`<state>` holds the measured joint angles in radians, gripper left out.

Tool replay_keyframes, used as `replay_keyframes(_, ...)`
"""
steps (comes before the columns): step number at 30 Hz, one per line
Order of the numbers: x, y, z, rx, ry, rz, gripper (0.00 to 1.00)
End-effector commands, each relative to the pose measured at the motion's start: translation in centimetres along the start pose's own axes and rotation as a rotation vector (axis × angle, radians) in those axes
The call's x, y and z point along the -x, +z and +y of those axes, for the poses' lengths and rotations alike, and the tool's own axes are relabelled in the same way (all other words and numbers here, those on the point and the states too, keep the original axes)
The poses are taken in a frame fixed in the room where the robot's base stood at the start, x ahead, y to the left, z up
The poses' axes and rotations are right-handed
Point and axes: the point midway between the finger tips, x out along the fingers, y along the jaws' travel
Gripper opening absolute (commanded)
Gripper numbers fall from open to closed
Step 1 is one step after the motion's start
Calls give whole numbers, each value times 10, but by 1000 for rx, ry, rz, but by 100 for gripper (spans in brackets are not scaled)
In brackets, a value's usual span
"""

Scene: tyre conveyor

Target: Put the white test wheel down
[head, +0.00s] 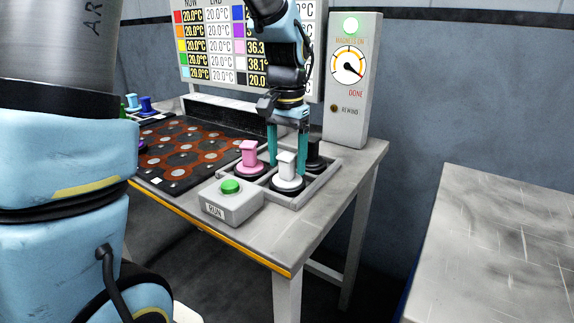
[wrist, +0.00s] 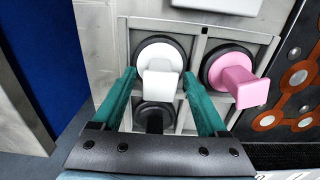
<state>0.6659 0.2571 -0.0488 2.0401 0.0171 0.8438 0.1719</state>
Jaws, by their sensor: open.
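The white test wheel (head: 287,178) stands upright in a compartment of the grey tray (head: 318,186) at the table's right end. It also shows in the wrist view (wrist: 160,58), with its white handle block pointing toward me. My gripper (head: 288,172) is above the tray with its teal fingers pointing down. In the wrist view my gripper (wrist: 163,75) is open, one finger on each side of the white handle, with gaps between. The pink wheel (head: 250,160) sits in the compartment beside it. A black wheel (head: 315,157) sits in another compartment, partly hidden by my fingers.
A grey box with a green RUN button (head: 230,187) stands just in front of the tray. A dark conveyor mat with red rings (head: 185,152) lies to the left. A gauge panel (head: 350,75) stands behind. A bare grey table (head: 500,240) is at the right.

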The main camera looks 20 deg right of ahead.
Motion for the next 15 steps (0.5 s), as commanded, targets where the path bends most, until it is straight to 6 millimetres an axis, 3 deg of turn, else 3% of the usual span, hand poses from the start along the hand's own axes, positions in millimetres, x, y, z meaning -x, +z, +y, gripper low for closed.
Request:
replay_keyframes(9, 67, -1, 0, 0, 0, 5, 76)
replay_keyframes(15, 96, 0, 0, 0, 0, 2, 76)
